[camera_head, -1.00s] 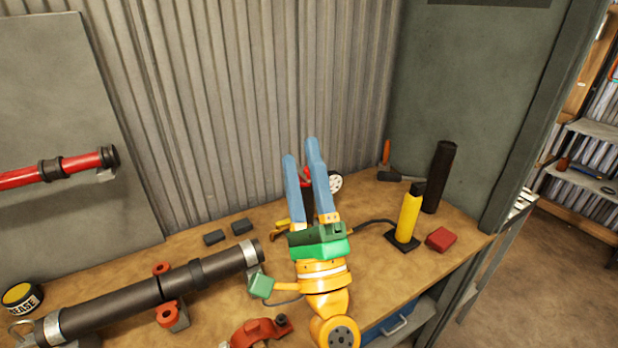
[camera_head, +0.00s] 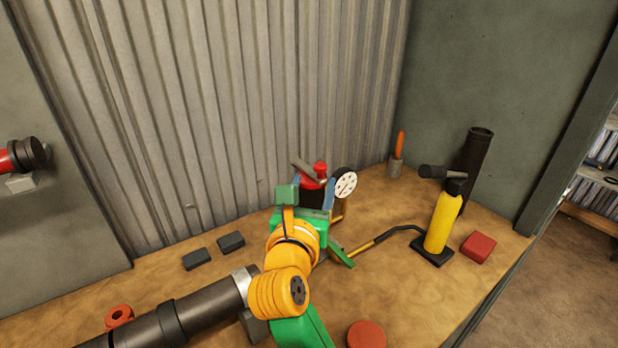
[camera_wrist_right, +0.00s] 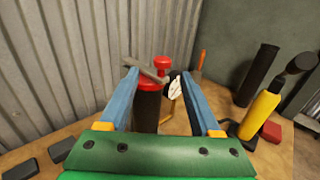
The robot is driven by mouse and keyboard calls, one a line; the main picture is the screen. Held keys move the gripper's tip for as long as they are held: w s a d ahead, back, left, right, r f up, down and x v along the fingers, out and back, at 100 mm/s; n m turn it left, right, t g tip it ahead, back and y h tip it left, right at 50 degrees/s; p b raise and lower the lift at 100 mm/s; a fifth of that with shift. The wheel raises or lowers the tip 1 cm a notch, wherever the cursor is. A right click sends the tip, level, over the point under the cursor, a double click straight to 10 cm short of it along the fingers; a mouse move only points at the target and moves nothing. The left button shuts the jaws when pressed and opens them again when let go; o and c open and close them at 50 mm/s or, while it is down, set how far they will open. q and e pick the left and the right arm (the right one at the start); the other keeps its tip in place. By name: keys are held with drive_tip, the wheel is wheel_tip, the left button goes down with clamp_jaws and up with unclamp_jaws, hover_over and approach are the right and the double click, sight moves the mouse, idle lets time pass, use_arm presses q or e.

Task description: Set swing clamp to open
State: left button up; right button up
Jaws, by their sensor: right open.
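A dark upright cylinder (camera_wrist_right: 147,110) with a red cap, a grey bar across its top (camera_wrist_right: 150,72) and a red knob (camera_wrist_right: 161,62) stands at the back of the bench; it looks like the swing clamp. In the head view its red top (camera_head: 319,170) shows just beyond my right gripper (camera_head: 314,188). In the right wrist view the blue fingers of my right gripper (camera_wrist_right: 160,75) are spread, with the cylinder and bar between them. Contact with either finger cannot be told. In the head view my right arm and hand hide the cylinder's lower part. My left gripper is not in view.
A white dial gauge (camera_head: 345,183) is close to the right finger. A yellow cylinder (camera_head: 444,222), a red block (camera_head: 478,247) and a dark tube (camera_head: 477,165) stand to the right. A black pipe (camera_head: 205,309) lies front left. The corrugated wall (camera_head: 200,120) is close behind.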

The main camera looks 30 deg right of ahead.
sight(319, 171)
drive_tip(key=shift+s+f, duration=0.1)
drive_tip(key=shift+f, duration=0.05)
drive_tip(key=p+x, duration=0.2)
drive_tip(key=x, duration=0.4)
drive_tip(key=shift+d+r+p, duration=0.1)
drive_tip(key=shift+r+p, duration=0.1)
drive_tip(key=shift+p, duration=0.1)
drive_tip(key=shift+w+d+f, duration=0.15)
drive_tip(key=shift+w+d, duration=0.15)
drive_tip(key=shift+w, duration=0.05)
drive_tip(key=shift+s+a, duration=0.1)
drive_tip(key=shift+c, duration=0.4)
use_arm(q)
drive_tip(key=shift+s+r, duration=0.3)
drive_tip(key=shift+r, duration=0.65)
use_arm(e)
clamp_jaws()
